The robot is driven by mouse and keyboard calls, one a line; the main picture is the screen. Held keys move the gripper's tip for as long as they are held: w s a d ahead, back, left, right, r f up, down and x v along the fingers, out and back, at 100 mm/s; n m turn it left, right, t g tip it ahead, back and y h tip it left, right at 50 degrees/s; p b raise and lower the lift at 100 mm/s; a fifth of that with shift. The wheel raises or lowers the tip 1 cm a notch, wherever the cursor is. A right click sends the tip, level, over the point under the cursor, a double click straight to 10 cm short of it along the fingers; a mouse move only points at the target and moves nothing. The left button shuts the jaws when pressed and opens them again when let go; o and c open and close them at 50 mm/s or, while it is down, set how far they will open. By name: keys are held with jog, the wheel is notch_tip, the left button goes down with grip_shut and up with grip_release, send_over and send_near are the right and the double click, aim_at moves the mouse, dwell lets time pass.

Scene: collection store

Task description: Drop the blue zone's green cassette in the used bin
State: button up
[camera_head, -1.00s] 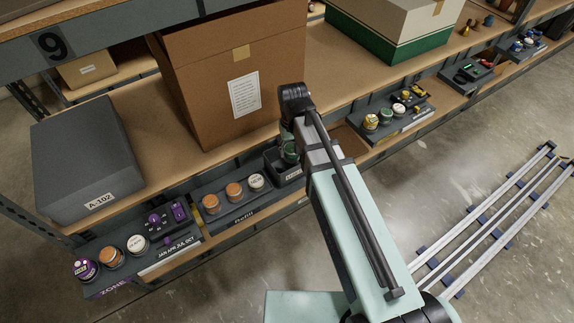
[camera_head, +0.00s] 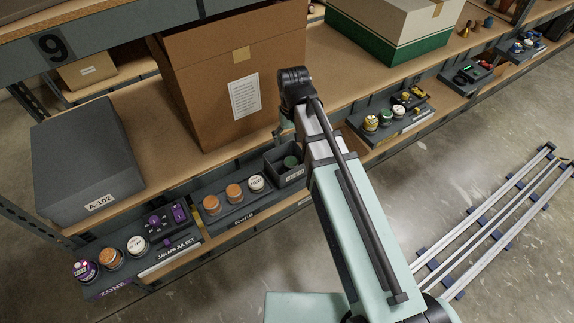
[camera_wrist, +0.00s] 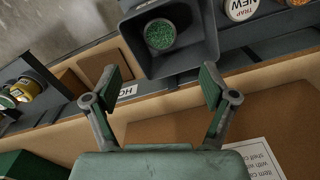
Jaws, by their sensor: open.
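The green cassette (camera_wrist: 160,34), round with a speckled green top, lies inside a dark grey open bin (camera_wrist: 207,58) in the wrist view. In the head view the cassette (camera_head: 290,161) shows low in the same bin (camera_head: 291,178), at the right end of the refill tray. I cannot read the bin's label clearly. My gripper (camera_wrist: 163,80) is open and empty, its fingers spread on the near side of the bin, apart from the cassette. In the head view my arm hides most of the gripper. The blue zone tray (camera_head: 520,55) is at the far right with small blue pieces.
The refill tray (camera_head: 235,212) holds orange and white jars left of the bin. A purple zone tray (camera_head: 115,287) is at lower left. A yellow zone tray (camera_head: 385,137) is right of my arm. A large cardboard box (camera_head: 200,85) stands behind the bin.

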notch_tip(320, 180, up, 7)
jog(key=shift+f, duration=0.2)
dwell(0.6)
